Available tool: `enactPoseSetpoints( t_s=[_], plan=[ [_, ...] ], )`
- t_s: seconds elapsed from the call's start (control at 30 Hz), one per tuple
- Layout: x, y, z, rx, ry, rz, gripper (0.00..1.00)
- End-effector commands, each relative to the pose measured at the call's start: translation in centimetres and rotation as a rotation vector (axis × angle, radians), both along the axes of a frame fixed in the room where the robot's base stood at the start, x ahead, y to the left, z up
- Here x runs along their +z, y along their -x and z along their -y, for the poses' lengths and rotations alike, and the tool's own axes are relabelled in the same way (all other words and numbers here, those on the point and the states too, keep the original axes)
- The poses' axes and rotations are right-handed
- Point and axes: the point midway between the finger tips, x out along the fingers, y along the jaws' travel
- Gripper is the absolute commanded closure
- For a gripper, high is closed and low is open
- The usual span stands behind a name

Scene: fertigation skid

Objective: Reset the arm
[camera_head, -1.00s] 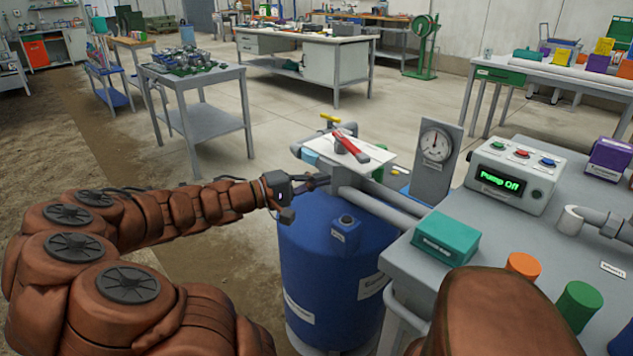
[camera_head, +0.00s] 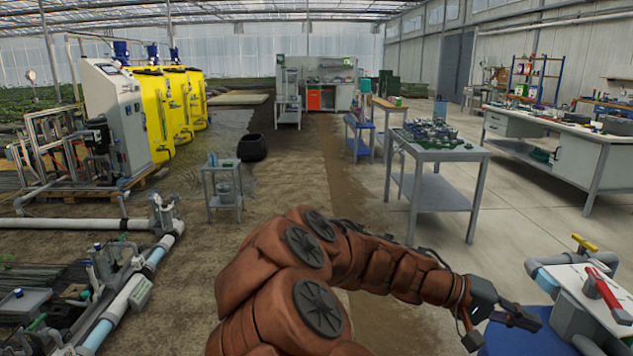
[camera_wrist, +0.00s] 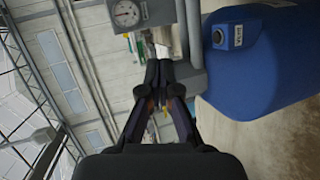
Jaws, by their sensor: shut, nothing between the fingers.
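My gripper (camera_head: 524,318) is at the right of the head view, at the end of my outstretched arm, near a blue tank (camera_head: 512,338). In the wrist view my gripper (camera_wrist: 159,68) has its fingers together with nothing between them. The blue tank (camera_wrist: 262,60) lies to the right of the fingers there, and a grey pipe (camera_wrist: 192,35) runs close beside them. I cannot tell whether the fingertips touch the pipe.
A red-handled valve (camera_head: 605,292) and a yellow handle (camera_head: 584,243) are on the pipework beside my gripper. A gauge (camera_wrist: 126,13) shows in the wrist view. A grey table with parts (camera_head: 440,155) stands behind my arm. Open floor (camera_head: 300,180) lies to the left.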

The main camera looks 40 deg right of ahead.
Motion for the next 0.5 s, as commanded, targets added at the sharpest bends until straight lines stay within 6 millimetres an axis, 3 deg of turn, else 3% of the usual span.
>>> enactPoseSetpoints(
  t_s=[0.03,0.27,0.5],
  plan=[
    [1.6,-1.0,-1.4,0.019,-0.032,0.049,1.00],
    [2.9,-5.0,-8.2,0.117,-0.231,0.241,1.00],
    [4.2,-8.9,-17.0,0.273,-0.510,0.388,1.00]
  ],
)
